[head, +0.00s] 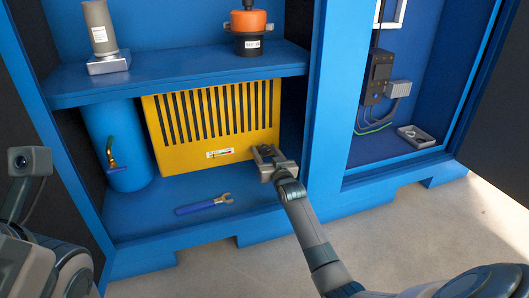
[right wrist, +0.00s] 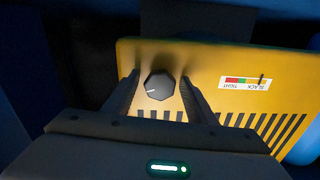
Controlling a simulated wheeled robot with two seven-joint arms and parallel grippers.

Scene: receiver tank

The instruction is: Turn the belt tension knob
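The belt tension knob (right wrist: 159,85) is a dark faceted knob with a white pointer line, on the yellow slotted guard (right wrist: 205,65). A label (right wrist: 245,83) beside it has a coloured scale and the words TIGHT and SLACK, with a dark marker near the SLACK end. My right gripper (right wrist: 160,82) is open, with one finger on each side of the knob; I cannot tell whether they touch it. In the head view my right gripper (head: 268,155) is at the guard's lower right corner and hides the knob. My left gripper is not in view; part of my left arm shows at left.
A blue tank (head: 122,150) with a brass valve stands left of the guard. A blue-handled wrench (head: 203,205) lies on the cabinet floor in front. The shelf (head: 180,73) above holds a grey cylinder (head: 102,35) and an orange-topped unit (head: 249,30). A divider (head: 333,110) stands to the right.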

